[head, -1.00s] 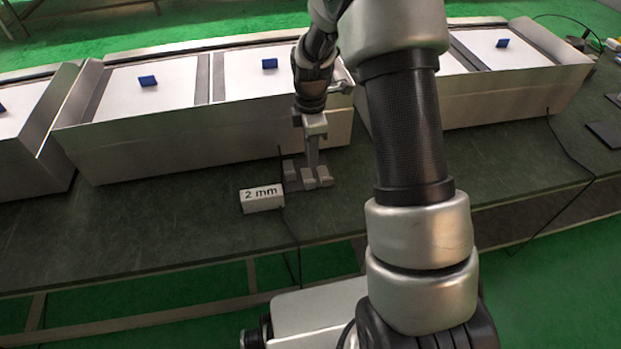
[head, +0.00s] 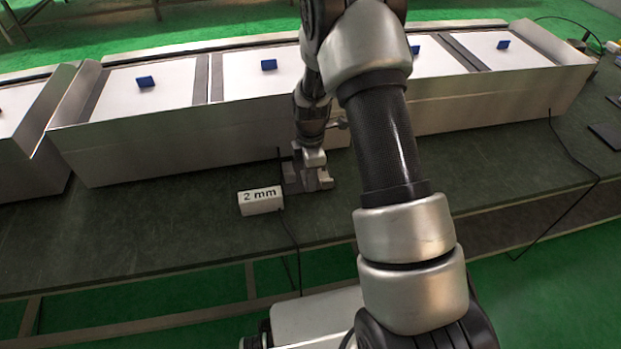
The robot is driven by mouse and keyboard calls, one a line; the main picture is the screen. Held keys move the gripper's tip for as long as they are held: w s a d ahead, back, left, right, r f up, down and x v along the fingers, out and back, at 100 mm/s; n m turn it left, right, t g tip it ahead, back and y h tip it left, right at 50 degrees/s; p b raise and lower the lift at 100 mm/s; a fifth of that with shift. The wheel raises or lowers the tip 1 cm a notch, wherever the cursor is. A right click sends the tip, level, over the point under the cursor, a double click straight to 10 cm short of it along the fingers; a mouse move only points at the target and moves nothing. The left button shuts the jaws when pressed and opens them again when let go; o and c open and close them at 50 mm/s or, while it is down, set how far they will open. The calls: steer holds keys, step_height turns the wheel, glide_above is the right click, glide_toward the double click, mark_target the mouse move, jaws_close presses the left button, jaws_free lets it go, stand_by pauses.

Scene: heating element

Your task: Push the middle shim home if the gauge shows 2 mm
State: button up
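The gauge is a white block (head: 261,202) on the dark bench, and its face reads "2 mm". Just right of it is a small grey metal fixture (head: 292,183) with several upright blocks. The middle shim cannot be told apart from the other grey pieces at this size. My gripper (head: 314,165) points down at the fixture, its tip low among or right at the blocks. The fingers are small and partly merge with the grey blocks, so their opening and any contact are unclear.
Long metal trays (head: 150,150) with white panels and small blue blocks (head: 147,81) stand behind the fixture. A dark cable (head: 291,240) runs from the gauge over the bench's front edge. The bench left of the gauge is clear. My arm hides part of the bench at right.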

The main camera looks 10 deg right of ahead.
jaws_close()
stand_by(1.2)
